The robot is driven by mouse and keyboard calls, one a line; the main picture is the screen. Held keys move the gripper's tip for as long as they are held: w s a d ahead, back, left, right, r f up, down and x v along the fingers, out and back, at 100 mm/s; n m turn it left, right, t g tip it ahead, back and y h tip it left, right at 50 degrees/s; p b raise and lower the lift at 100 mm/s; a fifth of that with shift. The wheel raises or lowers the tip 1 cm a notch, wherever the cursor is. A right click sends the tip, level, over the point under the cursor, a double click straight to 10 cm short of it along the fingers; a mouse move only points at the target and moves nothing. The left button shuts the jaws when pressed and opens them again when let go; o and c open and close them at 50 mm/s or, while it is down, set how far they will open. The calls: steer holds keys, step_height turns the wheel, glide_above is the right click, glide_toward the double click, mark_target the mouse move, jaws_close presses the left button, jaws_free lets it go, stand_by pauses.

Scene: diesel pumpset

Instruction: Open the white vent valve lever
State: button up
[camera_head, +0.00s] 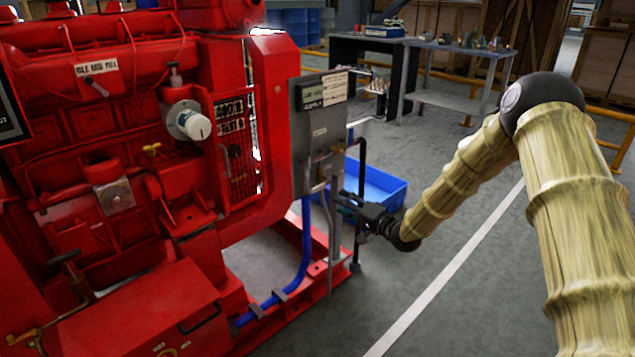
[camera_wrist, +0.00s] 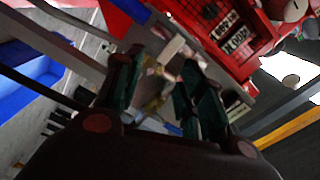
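My gripper (camera_head: 345,205) is beside the grey panel stand at the right end of the red engine, at the height of its pipework. In the wrist view, its two dark green-padded fingers are apart, with a gap between the fingertips (camera_wrist: 161,72). A small pale white piece (camera_wrist: 171,48), which looks like the vent valve lever, shows just beyond the gap, near the right finger. Brass-coloured pipe fittings (camera_wrist: 154,92) show between the fingers. I see no clear grip on anything; contact cannot be told. In the head view the lever cannot be made out.
The red engine (camera_head: 150,210) fills the left. The grey panel (camera_head: 322,110) stands above the pipes (camera_head: 318,165). A blue bin (camera_head: 385,185) is behind my gripper. A blue hose (camera_head: 304,250) runs low. Workbenches (camera_head: 450,98) stand far back; the floor at right is open.

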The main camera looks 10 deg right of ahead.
mark_target(318, 190)
steer(key=w+a+m, duration=0.1)
steer(key=w+a, duration=0.1)
steer(key=w+a+m, duration=0.1)
steer(key=w+a, duration=0.2)
steer(key=w+a+r+m, duration=0.1)
steer(key=w+a+m, duration=0.1)
steer(key=w, duration=0.1)
steer(key=shift+a+r, duration=0.1)
steer(key=shift+a, duration=0.2)
stand_by(0.4)
jaws_close()
